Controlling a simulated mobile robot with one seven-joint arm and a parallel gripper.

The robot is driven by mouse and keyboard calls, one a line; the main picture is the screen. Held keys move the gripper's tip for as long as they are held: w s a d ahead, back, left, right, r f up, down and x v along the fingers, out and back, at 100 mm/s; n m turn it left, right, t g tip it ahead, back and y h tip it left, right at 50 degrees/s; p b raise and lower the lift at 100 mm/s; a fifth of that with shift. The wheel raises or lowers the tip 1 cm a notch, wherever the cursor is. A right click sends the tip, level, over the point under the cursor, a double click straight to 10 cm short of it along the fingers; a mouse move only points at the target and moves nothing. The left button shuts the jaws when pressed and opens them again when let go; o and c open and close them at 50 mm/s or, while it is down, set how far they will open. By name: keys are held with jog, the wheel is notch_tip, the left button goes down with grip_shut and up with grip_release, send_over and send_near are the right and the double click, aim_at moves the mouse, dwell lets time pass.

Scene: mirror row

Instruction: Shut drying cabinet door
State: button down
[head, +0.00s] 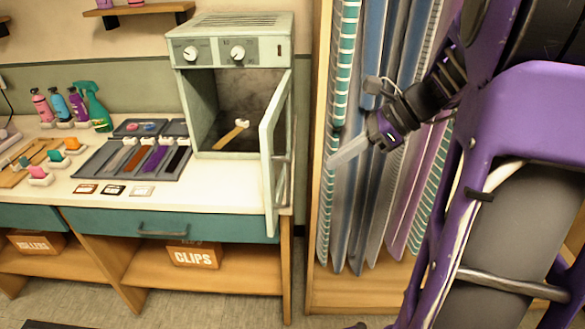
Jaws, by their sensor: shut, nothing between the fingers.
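The drying cabinet (238,51) is a pale green box with two knobs, standing at the right end of the counter. Its door (268,155) is hinged on the right and stands wide open, swung out toward me past the counter's front edge. A handle shows on the door's right side. Inside the cabinet lies a wooden-handled tool (233,133). My gripper (333,160) is to the right of the door, apart from it in the picture, with its fingers shut and empty, pointing left. It shows in front of hanging rolls or sheets.
A counter (128,198) holds a tray (90,168) of tools, several bottles (78,104) and small cards. A teal drawer (150,226) is below, with boxes labelled CLIPS (194,255) and ROLLERS (36,242) on the shelf. A wooden rack (320,285) with hanging sheets stands right.

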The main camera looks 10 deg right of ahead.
jog(key=b, duration=0.1)
send_near(271, 188)
notch_tip(271, 188, down, 4)
jog(key=a, duration=0.3)
jog(key=shift+w+a+f, duration=0.1)
jog(key=shift+w, duration=0.25)
jog(key=shift+w+a, duration=0.2)
jog(key=shift+a, duration=0.2)
jog(key=shift+a, duration=0.15)
